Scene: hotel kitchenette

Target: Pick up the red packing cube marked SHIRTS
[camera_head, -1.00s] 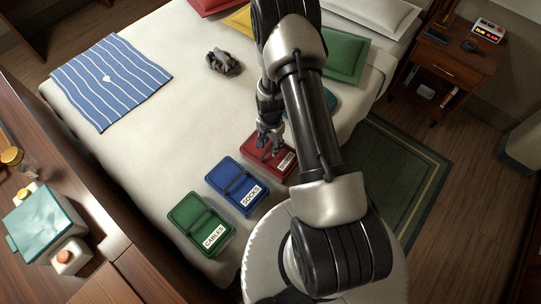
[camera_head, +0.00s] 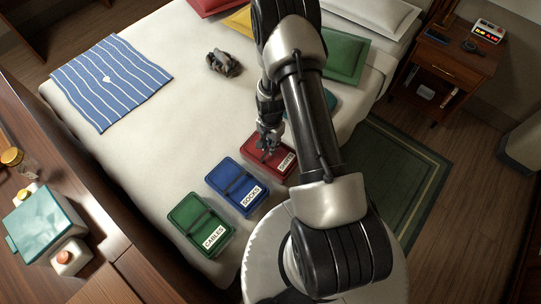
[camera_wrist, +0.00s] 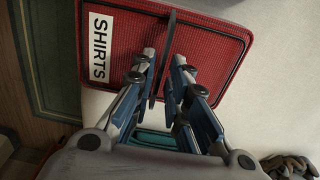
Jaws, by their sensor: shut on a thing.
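The red packing cube (camera_head: 251,146) marked SHIRTS lies on the bed at the right end of a row of cubes. In the wrist view its red mesh lid (camera_wrist: 217,42) fills the top, with the white SHIRTS label at the left. A dark strap handle (camera_wrist: 168,25) runs across the lid's middle. My gripper (camera_head: 267,151) is over the lid; in the wrist view its fingers (camera_wrist: 164,64) are shut on the strap handle from both sides. The cube appears to rest on the bed; a small lift cannot be told.
A blue cube marked SOCKS (camera_head: 232,181) stands close left of the red one, then a green cube marked CABLES (camera_head: 190,212). A dark crumpled item (camera_head: 222,64) and a striped cloth (camera_head: 110,78) lie farther back. The middle of the bed (camera_head: 180,125) is clear.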

